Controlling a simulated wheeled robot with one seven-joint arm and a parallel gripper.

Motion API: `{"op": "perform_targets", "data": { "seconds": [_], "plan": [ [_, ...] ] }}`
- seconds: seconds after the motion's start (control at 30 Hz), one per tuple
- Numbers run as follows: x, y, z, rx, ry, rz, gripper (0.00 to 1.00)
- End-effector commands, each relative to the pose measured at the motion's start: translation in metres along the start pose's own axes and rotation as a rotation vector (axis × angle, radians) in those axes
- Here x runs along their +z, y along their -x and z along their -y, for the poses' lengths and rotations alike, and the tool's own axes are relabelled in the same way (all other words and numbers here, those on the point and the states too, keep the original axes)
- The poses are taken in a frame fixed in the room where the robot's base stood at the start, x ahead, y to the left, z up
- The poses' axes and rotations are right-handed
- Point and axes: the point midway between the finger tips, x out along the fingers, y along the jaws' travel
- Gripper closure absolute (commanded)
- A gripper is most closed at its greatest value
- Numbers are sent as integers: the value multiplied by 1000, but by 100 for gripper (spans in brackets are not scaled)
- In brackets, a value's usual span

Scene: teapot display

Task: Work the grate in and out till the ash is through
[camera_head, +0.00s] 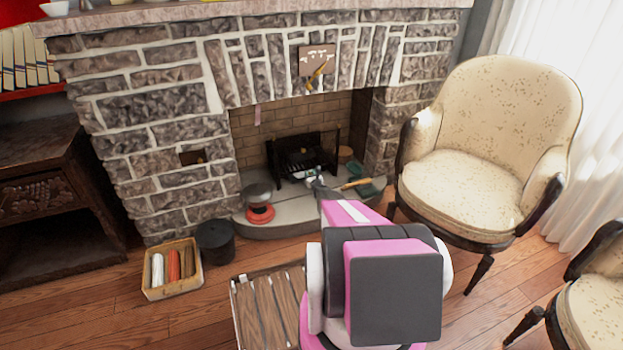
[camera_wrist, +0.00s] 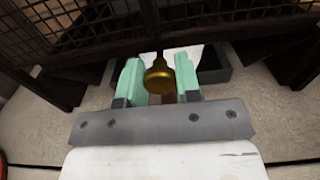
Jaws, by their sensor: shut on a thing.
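The black fire grate (camera_head: 300,155) stands in the brick fireplace opening; its bars (camera_wrist: 100,25) cross the top of the wrist view. A brass knob (camera_wrist: 159,78) on a thin dark stem points toward me from below the grate's front bar. My gripper (camera_wrist: 158,85) has its green fingers on either side of the knob and is shut on it. In the head view my gripper (camera_head: 314,177) is small, in front of the grate, partly behind my arm. A dark tray (camera_wrist: 222,70) lies beneath the grate, with a pale patch inside. I cannot tell whether that is ash.
The stone hearth (camera_head: 290,220) carries a dark round pan on a red base (camera_head: 259,205) at left and a green dustpan (camera_head: 370,187) at right. A black bucket (camera_head: 215,241), a wooden crate (camera_head: 171,270) and an armchair (camera_head: 480,140) stand around it.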

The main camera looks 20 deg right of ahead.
Motion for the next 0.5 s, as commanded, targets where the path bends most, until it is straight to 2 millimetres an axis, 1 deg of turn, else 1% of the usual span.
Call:
{"op": "perform_targets", "data": {
  "seconds": [0.03, 0.17, 0.2, 0.23, 0.27, 0.5],
  "plan": [
    [0, -4, 0, 0, 1, 1, 100],
    [1, -5, 0, 0, 1, 1, 100],
    [0, -5, 0, 0, 1, 1, 56],
    [0, -5, 0, 0, 0, 1, 46],
    [0, -5, 0, 0, 0, 1, 43],
    [0, -3, 1, 0, 0, 1, 43]
  ]
}}
